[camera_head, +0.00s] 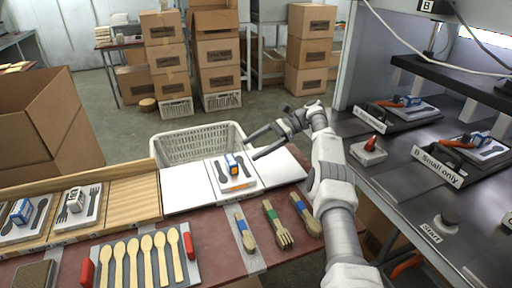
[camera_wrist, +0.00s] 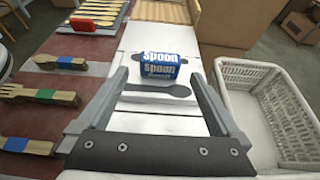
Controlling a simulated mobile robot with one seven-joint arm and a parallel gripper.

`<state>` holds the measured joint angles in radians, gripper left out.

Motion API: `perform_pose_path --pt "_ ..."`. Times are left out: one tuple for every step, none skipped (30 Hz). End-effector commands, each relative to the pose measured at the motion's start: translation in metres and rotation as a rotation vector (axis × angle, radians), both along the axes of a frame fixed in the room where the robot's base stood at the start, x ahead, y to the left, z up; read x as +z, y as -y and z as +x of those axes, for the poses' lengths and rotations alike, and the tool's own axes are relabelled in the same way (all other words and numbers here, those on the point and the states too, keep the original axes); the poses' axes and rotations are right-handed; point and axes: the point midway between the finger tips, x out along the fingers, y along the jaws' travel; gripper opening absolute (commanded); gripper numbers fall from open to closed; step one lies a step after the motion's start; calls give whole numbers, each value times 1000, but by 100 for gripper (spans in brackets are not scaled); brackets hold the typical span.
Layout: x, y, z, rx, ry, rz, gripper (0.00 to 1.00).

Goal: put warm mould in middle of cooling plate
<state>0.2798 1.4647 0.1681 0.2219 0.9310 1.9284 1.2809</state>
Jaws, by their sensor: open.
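A pale mould (camera_head: 246,184) with a dark spoon-shaped cavity, a blue block and an orange strip lies flat near the middle of the white cooling plate (camera_head: 184,190). In the wrist view, the block (camera_wrist: 158,66) reads "Spoon" and the spoon cavity (camera_wrist: 155,91) lies in front of it. My gripper (camera_head: 251,148) is open and empty, behind and slightly right of the mould in the head view, apparently above the plate. In the wrist view its fingers (camera_wrist: 158,80) spread on either side of the mould, with nothing between them held. I cannot tell the exact height.
A white basket (camera_head: 195,143) stands behind the plate. A wooden rack (camera_head: 135,198) with more moulds is at left. Several wooden spoons (camera_head: 132,262) and banded bundles (camera_head: 277,224) lie in front. Presses (camera_head: 440,175) stand at right, with a red button box (camera_head: 369,150).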

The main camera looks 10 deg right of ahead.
Motion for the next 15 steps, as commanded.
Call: perform_pose_path --pt "0 1 0 -1 1 -1 100" --pt "2 1 0 0 3 -2 100" --pt "4 0 1 1 7 -7 100" --pt "7 -1 1 3 14 -11 100" --pt "11 -2 2 5 21 -18 100" --pt "17 -5 3 9 36 -31 100" --pt "23 -7 3 13 48 -40 100" --pt "29 -9 4 18 63 -53 100" --pt "38 -13 4 24 85 -72 100" --pt "45 -15 4 30 102 -86 100" --pt "52 -18 3 36 123 -103 100" --pt "62 -21 2 44 148 -124 100" --pt "68 -23 1 51 167 -142 100" --pt "75 -26 -1 59 187 -157 100" --pt "83 -29 -3 68 213 -180 100"
